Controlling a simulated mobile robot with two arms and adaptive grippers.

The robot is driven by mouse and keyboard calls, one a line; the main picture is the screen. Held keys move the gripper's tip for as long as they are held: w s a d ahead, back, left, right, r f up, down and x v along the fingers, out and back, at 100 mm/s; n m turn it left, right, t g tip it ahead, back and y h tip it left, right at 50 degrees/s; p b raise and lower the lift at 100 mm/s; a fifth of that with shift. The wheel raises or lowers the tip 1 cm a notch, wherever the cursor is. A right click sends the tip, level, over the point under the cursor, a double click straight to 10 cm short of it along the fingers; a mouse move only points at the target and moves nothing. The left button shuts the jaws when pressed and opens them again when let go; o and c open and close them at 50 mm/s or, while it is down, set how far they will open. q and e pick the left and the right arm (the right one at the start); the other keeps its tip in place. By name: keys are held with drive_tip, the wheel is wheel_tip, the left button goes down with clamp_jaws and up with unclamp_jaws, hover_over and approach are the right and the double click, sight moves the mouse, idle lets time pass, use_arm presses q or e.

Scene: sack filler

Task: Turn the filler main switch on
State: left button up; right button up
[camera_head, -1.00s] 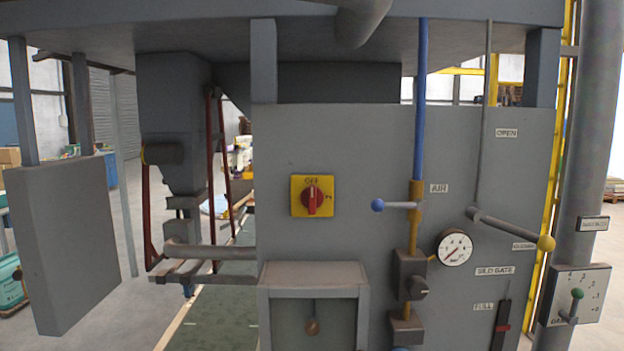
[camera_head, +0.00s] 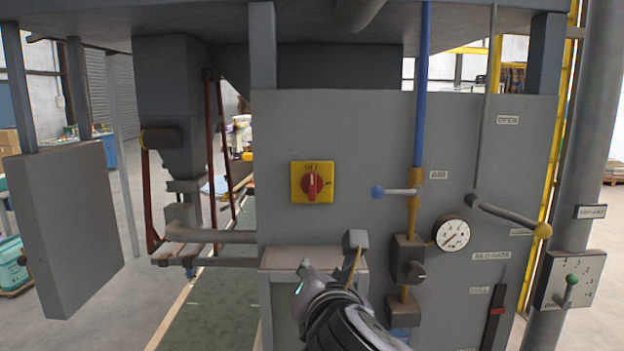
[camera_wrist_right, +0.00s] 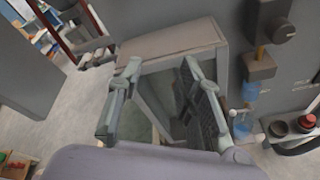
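The main switch (camera_head: 312,184) is a red rotary knob on a square yellow plate, on the grey machine panel (camera_head: 350,130) in the head view. The switch is not in the wrist view. My left gripper is not in view.
Right of the switch are the air valve lever with a blue knob (camera_head: 377,191), a pressure gauge (camera_head: 452,234) and a silo gate lever with a yellow knob (camera_head: 543,230). The grey box (camera_wrist_right: 170,45) juts out below the switch. Space before the switch is clear.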

sight(312, 177)
wheel_tip(312, 177, up, 11)
drive_tip(key=a+n+t+h, duration=0.1)
drive_tip(key=n+t, duration=0.2)
drive_tip(key=n, duration=0.3)
drive_tip(key=w+p, duration=0.5)
drive_tip(key=w, duration=1)
drive_tip(key=shift+w+a+p, duration=0.15)
drive_tip(key=shift+w+p, duration=0.1)
drive_tip(key=shift+p, duration=0.1)
drive_tip(key=shift+w+f, duration=0.1)
drive_tip(key=shift+w, duration=0.4)
drive_tip(key=shift+c, duration=0.4)
clamp_jaws()
